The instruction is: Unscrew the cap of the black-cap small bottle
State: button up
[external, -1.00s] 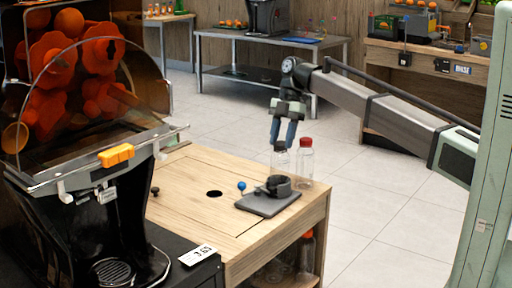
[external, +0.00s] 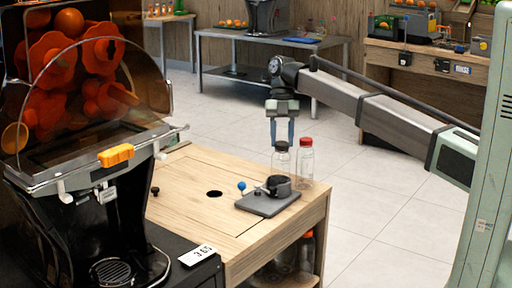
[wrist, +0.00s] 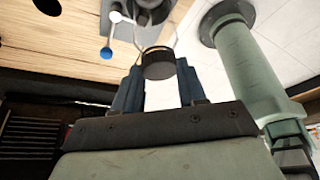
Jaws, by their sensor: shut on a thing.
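In the wrist view, the black cap (wrist: 158,65) sits between my two finger pads. My gripper (external: 282,144) points straight down over the bottle and is shut on the cap. In the wrist view, the fingers (wrist: 158,84) flank the cap on both sides. The bottle body is mostly hidden behind the cap in that view.
A red-capped bottle (external: 306,162) stands close to the right. A grey plate (external: 268,204) with a round black clamp and a blue-knobbed lever (external: 242,186) lies in front. The table (external: 185,200) has a round hole and free room at left. A juicer (external: 90,150) stands front left.

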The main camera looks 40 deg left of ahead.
aim_at(282, 142)
jog(key=o, duration=1.6)
jog(key=shift+c, duration=0.2)
jog(key=shift+r, duration=0.1)
jog(key=shift+r, duration=1.6)
jog(key=m+y, duration=0.1)
jog(key=m, duration=0.1)
jog(key=shift+d+m, duration=0.1)
jog(key=shift+m, duration=0.2)
jog(key=m+y, duration=0.1)
jog(key=m, duration=0.2)
jog(key=shift+g, duration=0.3)
jog(key=m+y, duration=0.2)
jog(key=m, duration=0.3)
jog(key=shift+m, duration=0.4)
jog(key=m+t+y, duration=0.1)
jog(key=m, duration=0.3)
jog(key=shift+y, duration=0.3)
